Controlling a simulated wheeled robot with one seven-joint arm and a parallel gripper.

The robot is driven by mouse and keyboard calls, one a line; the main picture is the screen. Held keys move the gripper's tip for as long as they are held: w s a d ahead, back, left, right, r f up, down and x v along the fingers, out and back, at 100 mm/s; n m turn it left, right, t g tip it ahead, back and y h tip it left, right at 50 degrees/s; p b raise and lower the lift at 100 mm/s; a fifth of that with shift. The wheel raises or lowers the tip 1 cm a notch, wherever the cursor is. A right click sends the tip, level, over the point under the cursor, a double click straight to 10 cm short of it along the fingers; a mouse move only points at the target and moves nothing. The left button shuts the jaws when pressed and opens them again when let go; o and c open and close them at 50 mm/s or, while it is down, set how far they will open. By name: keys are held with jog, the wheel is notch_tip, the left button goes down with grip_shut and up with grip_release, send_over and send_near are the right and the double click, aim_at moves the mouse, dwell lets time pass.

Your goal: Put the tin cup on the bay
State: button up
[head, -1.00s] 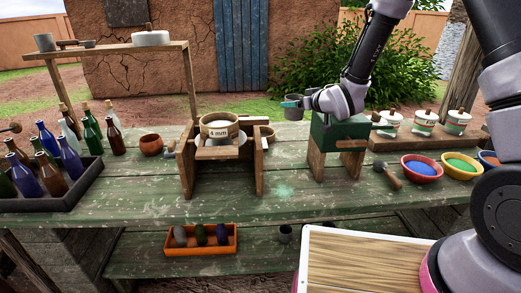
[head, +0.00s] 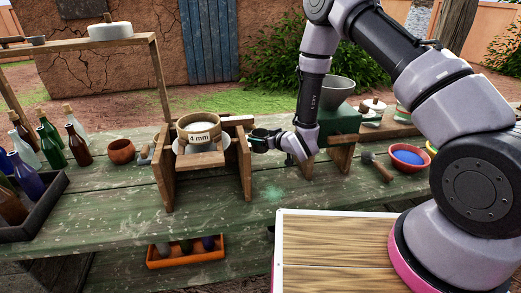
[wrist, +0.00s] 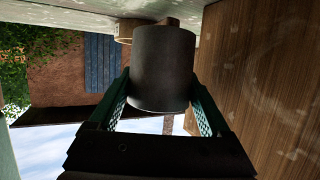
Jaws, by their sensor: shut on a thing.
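The tin cup (head: 261,133) is a small dark grey cup. My gripper (head: 268,142) is shut on it, just right of the sieve stand (head: 246,160) and above the bench. In the wrist view the cup (wrist: 163,60) fills the middle, between the green fingers of my gripper (wrist: 163,100). That view is upside down, with sky at the bottom. Part of the cup is hidden by the fingers in the head view. I cannot tell for sure which place is the bay; a pale green patch (head: 275,194) marks the bench top in front of the cup.
A green grinder (head: 338,122) with a grey hopper stands right of my gripper. A scoop (head: 377,166) and a bowl of blue powder (head: 408,157) lie further right. A brown bowl (head: 121,151) and bottles stand left. The bench front (head: 230,205) is clear. An orange tray (head: 185,252) sits below.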

aim_at(265, 150)
jog(key=shift+f, duration=2.55)
jog(key=shift+f, duration=0.2)
jog(key=o, duration=1.2)
jog(key=shift+c, duration=0.2)
jog(key=shift+r, duration=0.1)
